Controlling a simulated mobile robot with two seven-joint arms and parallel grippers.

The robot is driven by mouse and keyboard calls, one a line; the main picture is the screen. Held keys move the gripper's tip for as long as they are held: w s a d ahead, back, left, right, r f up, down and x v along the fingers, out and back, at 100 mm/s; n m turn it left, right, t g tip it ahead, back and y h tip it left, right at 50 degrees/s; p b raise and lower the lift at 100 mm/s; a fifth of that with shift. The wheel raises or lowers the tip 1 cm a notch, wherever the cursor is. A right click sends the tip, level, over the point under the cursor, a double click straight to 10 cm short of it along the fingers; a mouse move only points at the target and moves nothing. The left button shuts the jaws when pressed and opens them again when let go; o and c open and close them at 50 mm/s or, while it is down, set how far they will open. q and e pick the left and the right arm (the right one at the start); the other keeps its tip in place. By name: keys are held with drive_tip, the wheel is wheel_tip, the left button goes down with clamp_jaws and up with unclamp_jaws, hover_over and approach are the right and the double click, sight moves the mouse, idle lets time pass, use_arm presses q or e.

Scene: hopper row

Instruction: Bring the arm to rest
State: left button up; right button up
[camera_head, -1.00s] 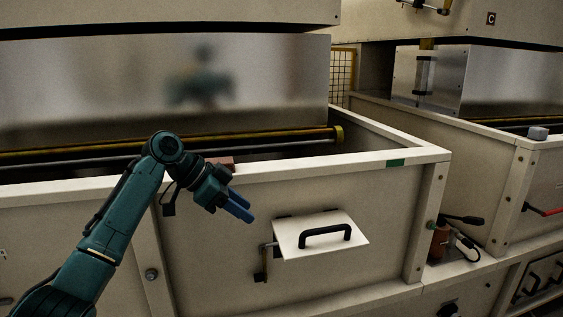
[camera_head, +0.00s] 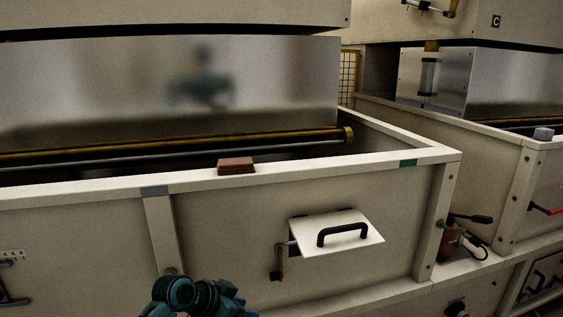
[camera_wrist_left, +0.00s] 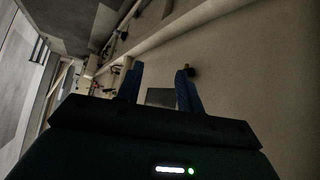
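My left arm shows at the bottom edge of the head view as a teal wrist. Only a little of my left gripper (camera_head: 243,312) is in that view, with a bit of blue at the frame edge. In the left wrist view the two blue fingers of my left gripper (camera_wrist_left: 159,75) stand apart. A grey rectangle (camera_wrist_left: 160,97) shows between them; I cannot tell what it is. The gripper is low in front of the pale hopper's front wall (camera_head: 225,240). My right gripper is in neither view.
A white flap (camera_head: 360,236) with a black handle sticks out from the hopper front, right of my arm. A reddish-brown block (camera_head: 236,167) lies on the hopper rim (camera_head: 320,162). A red-bodied device with a black lever (camera_head: 451,240) stands at the right.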

use_arm(q)
drive_tip(key=s+f+n+t+y, duration=0.1)
drive_tip(key=s+f+n, duration=0.1)
drive_tip(key=s+f, duration=0.45)
drive_tip(key=s+a+f+n+t+y, duration=0.1)
drive_tip(key=s+a+f+n+t, duration=0.1)
drive_tip(key=s, duration=0.8)
drive_tip(key=s+a+f+n+t+y, duration=0.1)
drive_tip(key=s+a+f+n, duration=0.1)
drive_tip(key=s, duration=0.8)
drive_tip(key=shift+s+a+t+y, duration=0.3)
drive_tip(key=shift+a+t+y, duration=0.1)
drive_tip(key=shift+a, duration=0.35)
